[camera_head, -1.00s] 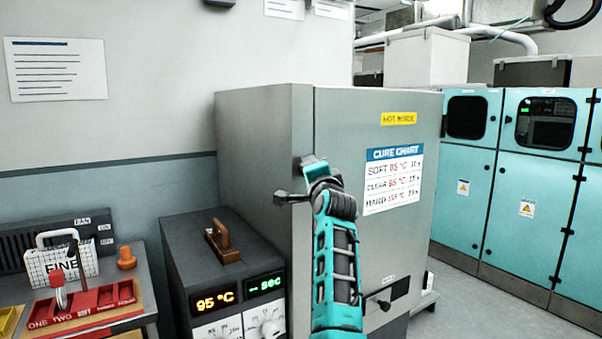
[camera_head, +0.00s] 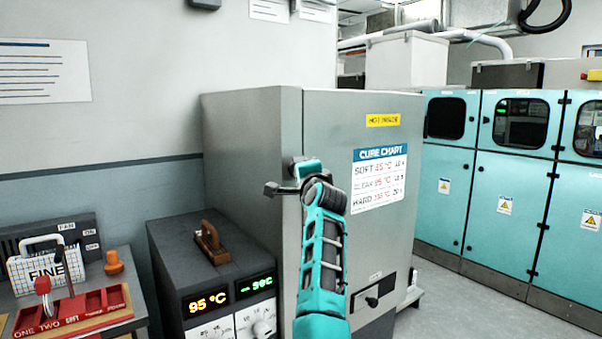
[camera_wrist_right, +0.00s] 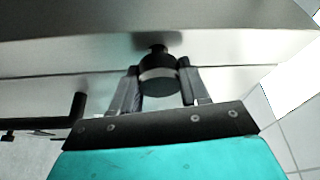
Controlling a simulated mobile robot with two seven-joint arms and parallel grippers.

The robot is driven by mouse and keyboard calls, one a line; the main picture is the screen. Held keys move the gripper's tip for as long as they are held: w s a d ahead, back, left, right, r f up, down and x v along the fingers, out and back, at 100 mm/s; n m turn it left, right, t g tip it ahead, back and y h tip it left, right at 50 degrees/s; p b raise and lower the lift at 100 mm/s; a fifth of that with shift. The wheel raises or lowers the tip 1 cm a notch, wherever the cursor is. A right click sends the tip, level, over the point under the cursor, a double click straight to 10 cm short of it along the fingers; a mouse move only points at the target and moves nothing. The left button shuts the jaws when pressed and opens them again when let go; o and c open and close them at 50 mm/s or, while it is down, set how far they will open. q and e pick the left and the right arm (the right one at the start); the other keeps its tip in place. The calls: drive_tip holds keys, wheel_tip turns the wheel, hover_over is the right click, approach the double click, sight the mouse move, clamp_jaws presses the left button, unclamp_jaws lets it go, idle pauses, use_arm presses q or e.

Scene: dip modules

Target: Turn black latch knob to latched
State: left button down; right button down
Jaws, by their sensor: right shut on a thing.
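The grey cabinet (camera_head: 250,140) with a cure chart on its door (camera_head: 340,240) stands in the middle of the head view. The black latch knob (camera_wrist_right: 158,72) shows in the right wrist view against the metal surface. My right gripper (camera_wrist_right: 161,88) has one finger on each side of the knob and is shut on it. In the head view my right gripper (camera_head: 299,175) is at the cabinet's front left edge, and the knob is hidden there. I cannot tell the knob's turn angle. My left gripper is not in view.
A dark box (camera_head: 185,260) with lit displays and a brown handle stands left of the cabinet. A red tray (camera_head: 75,312) sits on the bench at the far left. A black bar (camera_wrist_right: 75,112) shows beside my right gripper. Teal cabinets (camera_head: 505,185) stand behind, across open floor.

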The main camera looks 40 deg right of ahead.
drive_tip(key=shift+r, duration=0.1)
drive_tip(key=c, duration=0.6)
unclamp_jaws()
drive_tip(key=shift+s, duration=0.1)
drive_tip(key=b+v, duration=0.1)
drive_tip(key=v, duration=1.1)
drive_tip(key=shift+s+a, duration=0.15)
drive_tip(key=shift+s, duration=0.2)
